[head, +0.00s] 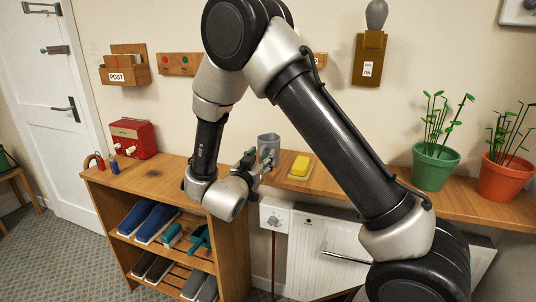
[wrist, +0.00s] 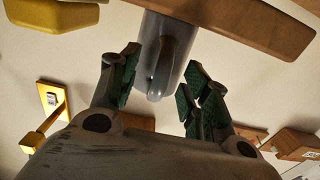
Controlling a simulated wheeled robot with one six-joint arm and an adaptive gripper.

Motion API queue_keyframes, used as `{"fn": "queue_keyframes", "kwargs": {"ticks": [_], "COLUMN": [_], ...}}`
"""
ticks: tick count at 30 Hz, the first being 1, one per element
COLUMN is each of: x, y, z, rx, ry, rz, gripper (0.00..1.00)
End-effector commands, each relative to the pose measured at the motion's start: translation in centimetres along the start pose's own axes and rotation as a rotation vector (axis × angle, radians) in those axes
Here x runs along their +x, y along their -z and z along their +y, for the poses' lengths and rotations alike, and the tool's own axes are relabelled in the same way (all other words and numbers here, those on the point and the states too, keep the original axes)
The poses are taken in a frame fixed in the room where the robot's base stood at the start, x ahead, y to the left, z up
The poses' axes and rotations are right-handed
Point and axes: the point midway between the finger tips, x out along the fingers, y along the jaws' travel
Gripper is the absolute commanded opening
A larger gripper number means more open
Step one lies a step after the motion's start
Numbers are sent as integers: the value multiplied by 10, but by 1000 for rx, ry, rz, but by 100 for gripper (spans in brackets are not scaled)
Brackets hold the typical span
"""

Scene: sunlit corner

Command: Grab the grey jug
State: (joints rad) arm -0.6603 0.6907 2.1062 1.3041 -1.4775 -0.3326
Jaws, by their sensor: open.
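The grey jug (head: 268,142) stands upright on the wooden shelf top, partly hidden behind my gripper in the head view. My gripper (head: 257,165) is in front of it, with the fingers reaching towards it. In the wrist view, which is upside down, the jug (wrist: 181,52) is straight ahead with its handle facing me. My open gripper (wrist: 163,70) has one green-padded finger on each side of the handle. I see gaps between the pads and the handle; whether a finger touches the jug's body I cannot tell.
Green (head: 435,166) and terracotta (head: 506,176) plant pots stand further right. A red box (head: 133,138) and small bottles are at the left end. Below are shoe shelves and a white radiator (head: 325,250).

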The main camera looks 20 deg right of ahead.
Motion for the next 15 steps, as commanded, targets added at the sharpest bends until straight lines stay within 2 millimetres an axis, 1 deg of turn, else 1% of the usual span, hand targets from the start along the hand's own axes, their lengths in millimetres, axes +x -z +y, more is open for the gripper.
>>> {"fn": "queue_keyframes", "kwargs": {"ticks": [1,3,9,10,14,15], "x": [6,10,11,11,11,11], "y": [0,0,0,0,0,0], "z": [1,0,0,0,0,0], "rx": [0,0,0,0,0,0], "ry": [-2,1,2,2,2,2], "rz": [-1,-1,-1,-1,-1,-1], "gripper": [47,47,47,45,21,14]}}
